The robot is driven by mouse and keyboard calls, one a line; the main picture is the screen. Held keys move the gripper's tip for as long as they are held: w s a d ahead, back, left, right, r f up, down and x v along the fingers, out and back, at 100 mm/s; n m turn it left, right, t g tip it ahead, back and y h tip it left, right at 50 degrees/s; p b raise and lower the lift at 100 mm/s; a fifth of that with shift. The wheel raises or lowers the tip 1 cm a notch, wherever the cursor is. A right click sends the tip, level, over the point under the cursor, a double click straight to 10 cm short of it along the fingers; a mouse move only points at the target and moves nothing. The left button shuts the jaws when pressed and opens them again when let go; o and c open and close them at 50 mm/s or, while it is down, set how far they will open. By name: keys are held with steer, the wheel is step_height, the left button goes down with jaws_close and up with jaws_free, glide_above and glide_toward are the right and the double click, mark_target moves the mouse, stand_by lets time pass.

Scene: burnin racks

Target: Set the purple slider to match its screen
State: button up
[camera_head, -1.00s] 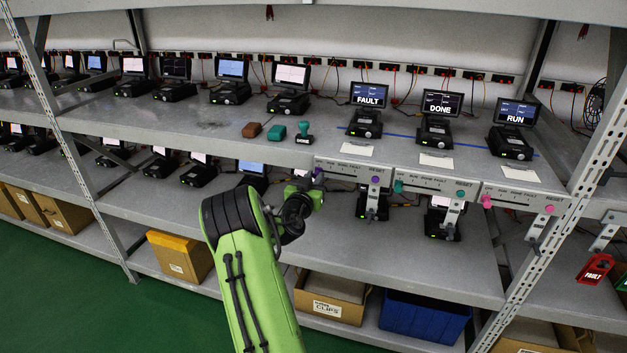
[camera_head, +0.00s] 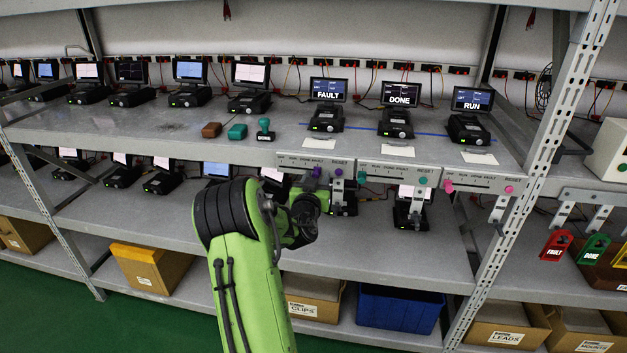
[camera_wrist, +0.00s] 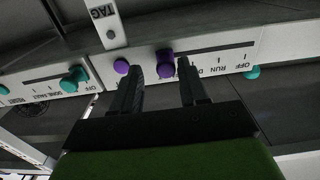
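The screen above the left panel reads FAULT (camera_head: 328,90). That panel (camera_head: 287,159) on the shelf's front edge has a slot labelled OFF, RUN, DONE, FAULT and a purple reset button (camera_head: 338,172). The purple slider knob (camera_head: 317,172) is right of the slot's middle; in the wrist view the purple knob (camera_wrist: 165,62) is past RUN and DONE, about at FAULT, though a finger partly hides the labels. My gripper (camera_wrist: 160,72) is open, with its fingertips either side of the knob and visible gaps. The purple reset button (camera_wrist: 121,66) lies just outside one finger.
To the right are a panel with a teal knob (camera_head: 366,178) and one with a pink knob (camera_head: 448,186), under screens DONE (camera_head: 401,94) and RUN (camera_head: 472,99). A tag bracket (camera_head: 337,195) hangs near my gripper. A rack post (camera_head: 540,130) stands right.

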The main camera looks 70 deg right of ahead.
steer(key=shift+w, duration=0.15)
steer(key=shift+a, duration=0.2)
steer(key=s+a+b, duration=0.1)
steer(key=a+b, duration=0.1)
steer(key=a, duration=0.3)
steer(key=a+b, duration=0.2)
steer(key=a, duration=0.3)
steer(key=s+a+b, duration=0.1)
steer(key=a+b, duration=0.2)
steer(key=a, duration=0.2)
steer(key=shift+s+a, duration=0.1)
steer(key=shift+s, duration=0.2)
steer(key=shift+w, duration=0.1)
